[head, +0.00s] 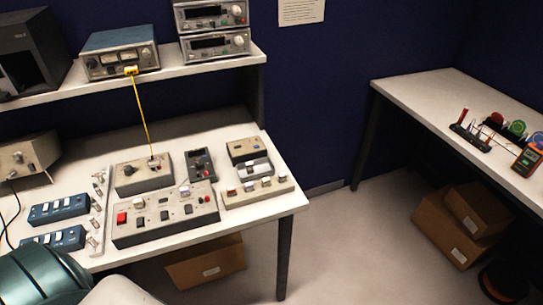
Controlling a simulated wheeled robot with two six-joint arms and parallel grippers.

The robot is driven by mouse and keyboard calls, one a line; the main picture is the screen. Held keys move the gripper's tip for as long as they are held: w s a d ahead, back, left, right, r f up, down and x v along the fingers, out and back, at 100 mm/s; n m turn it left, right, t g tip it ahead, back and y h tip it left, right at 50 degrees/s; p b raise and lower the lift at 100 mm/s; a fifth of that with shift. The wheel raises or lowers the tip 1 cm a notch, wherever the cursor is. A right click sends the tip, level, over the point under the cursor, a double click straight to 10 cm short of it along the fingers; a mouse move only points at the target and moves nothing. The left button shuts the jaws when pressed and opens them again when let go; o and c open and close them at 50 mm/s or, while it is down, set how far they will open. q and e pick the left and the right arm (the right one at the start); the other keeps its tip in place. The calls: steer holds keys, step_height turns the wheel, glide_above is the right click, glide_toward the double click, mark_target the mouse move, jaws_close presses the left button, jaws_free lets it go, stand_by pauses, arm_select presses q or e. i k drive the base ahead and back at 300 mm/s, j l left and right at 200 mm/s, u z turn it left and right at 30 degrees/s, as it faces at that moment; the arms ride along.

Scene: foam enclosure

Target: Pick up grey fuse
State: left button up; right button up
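Several small pale grey and whitish pieces (97,210) lie in a row on the white workbench, between the blue switch boxes and the large grey control panel. They look like fuses, but they are too small to tell which one is the grey fuse. Neither of my grippers is in view. A teal and white rounded part at the bottom left corner looks like part of my own body and covers the front left of the bench.
Two blue switch boxes (63,210) stand left of the row. A large grey control panel (165,217) and smaller boxes stand right of it. A yellow cable (142,112) runs from the shelf meter (120,54) down to a grey box (140,176). Cardboard boxes (452,225) sit under the right table.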

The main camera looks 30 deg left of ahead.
mark_target(283, 178)
steer(key=u, duration=1)
